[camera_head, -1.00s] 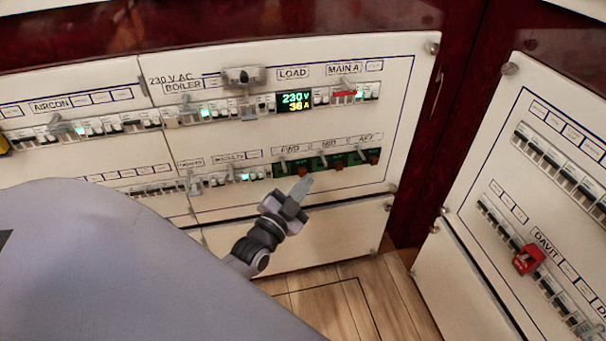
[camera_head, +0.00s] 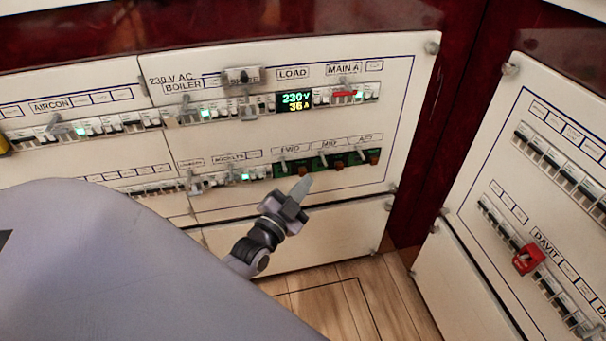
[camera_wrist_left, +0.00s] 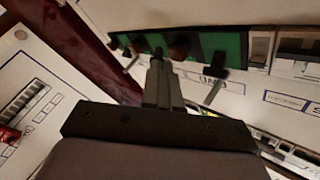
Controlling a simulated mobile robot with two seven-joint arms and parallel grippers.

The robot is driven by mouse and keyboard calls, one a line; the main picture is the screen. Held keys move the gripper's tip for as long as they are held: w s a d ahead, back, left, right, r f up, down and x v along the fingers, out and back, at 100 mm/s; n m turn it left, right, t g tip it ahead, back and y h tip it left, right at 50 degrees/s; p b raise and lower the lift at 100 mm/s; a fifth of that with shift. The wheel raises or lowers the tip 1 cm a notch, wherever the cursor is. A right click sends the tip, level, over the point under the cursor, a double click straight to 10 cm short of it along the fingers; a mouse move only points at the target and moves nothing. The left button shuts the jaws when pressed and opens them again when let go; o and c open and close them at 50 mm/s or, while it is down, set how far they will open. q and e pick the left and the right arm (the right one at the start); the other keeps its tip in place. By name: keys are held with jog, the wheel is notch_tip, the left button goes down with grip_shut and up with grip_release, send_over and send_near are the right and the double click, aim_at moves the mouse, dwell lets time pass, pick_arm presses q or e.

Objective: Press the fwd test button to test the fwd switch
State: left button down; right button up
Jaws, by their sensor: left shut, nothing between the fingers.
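The green FWD breaker (camera_head: 285,168) sits in the lower row of the middle panel, under the FWD label (camera_head: 290,148), with a grey toggle lever. A small brown button (camera_head: 303,170) sits at its right side. My left gripper (camera_head: 306,182) is shut and empty, its tips just below that button in the head view. In the left wrist view the fingertips (camera_wrist_left: 158,62) point at the green breaker row (camera_wrist_left: 225,48), beside a brown button (camera_wrist_left: 181,46). I cannot tell whether they touch it. My right gripper is not in view.
Similar green MID (camera_head: 325,162) and AFT (camera_head: 360,158) breakers stand to the right. A lit display (camera_head: 295,101) and another breaker row are above. A side panel with a red DAVIT switch (camera_head: 528,259) stands at the right. Blank panel (camera_head: 340,235) lies below.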

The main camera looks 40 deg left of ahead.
pick_arm(q)
jog(key=shift+w+a, duration=0.1)
dwell(0.3)
jog(key=shift+w+a, duration=0.2)
jog(key=shift+a, duration=0.05)
jog(key=shift+d, duration=0.1)
jog(key=shift+s+d+p, duration=0.25)
jog(key=shift+s+p, duration=0.05)
jog(key=shift+p, duration=0.1)
jog(key=s+d+p, duration=0.2)
jog(key=s+d, duration=0.2)
jog(key=shift+d+p, duration=0.3)
jog(key=shift+p, duration=0.05)
dwell(0.4)
